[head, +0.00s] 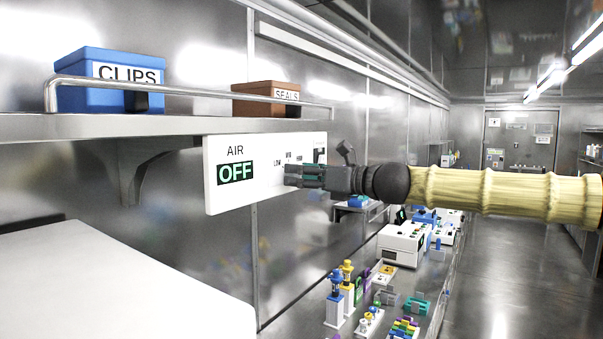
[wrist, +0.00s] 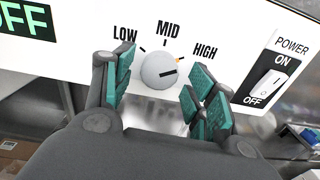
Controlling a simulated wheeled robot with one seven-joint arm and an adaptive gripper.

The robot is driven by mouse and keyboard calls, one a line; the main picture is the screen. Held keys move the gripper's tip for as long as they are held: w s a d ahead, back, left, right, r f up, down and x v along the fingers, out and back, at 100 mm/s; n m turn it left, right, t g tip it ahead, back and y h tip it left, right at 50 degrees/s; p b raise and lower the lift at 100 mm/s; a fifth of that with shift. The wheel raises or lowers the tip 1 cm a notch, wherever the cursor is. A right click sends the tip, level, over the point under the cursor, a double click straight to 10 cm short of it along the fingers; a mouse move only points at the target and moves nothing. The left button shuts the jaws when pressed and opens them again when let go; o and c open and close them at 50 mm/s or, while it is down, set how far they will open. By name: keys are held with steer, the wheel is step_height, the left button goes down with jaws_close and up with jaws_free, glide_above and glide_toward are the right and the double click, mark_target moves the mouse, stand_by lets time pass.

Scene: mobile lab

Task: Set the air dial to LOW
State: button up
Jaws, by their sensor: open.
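The white AIR panel (head: 225,192) is on the wall, with its display reading OFF (head: 235,172). In the wrist view, the round pale dial (wrist: 158,72) has LOW, MID and HIGH printed around its upper side. My gripper (wrist: 161,76) is open, one teal-padded finger on each side of the dial. Whether the pads touch it I cannot tell. In the head view my gripper (head: 294,175) is at the panel and hides the dial.
A power switch (wrist: 268,86) marked ON and OFF is right of the dial, near my right finger. Above the panel, a railed shelf (head: 180,124) holds a blue CLIPS box (head: 83,99) and a brown SEALS box (head: 258,104). A cluttered bench (head: 432,284) stands below.

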steer(key=c, duration=1)
steer(key=shift+n+b, duration=0.3)
steer(key=shift+b, duration=0.05)
steer(key=shift+w+d+r+n+b, duration=0.1)
steer(key=shift+r+n+b, duration=0.1)
steer(key=shift+n+b, duration=5.3)
steer(key=shift+w+d+r+n+b, duration=0.1)
steer(key=shift+r+n+b, duration=0.05)
steer(key=shift+n+b, duration=5.3)
steer(key=shift+n+p, duration=0.7)
steer(key=shift+n, duration=0.15)
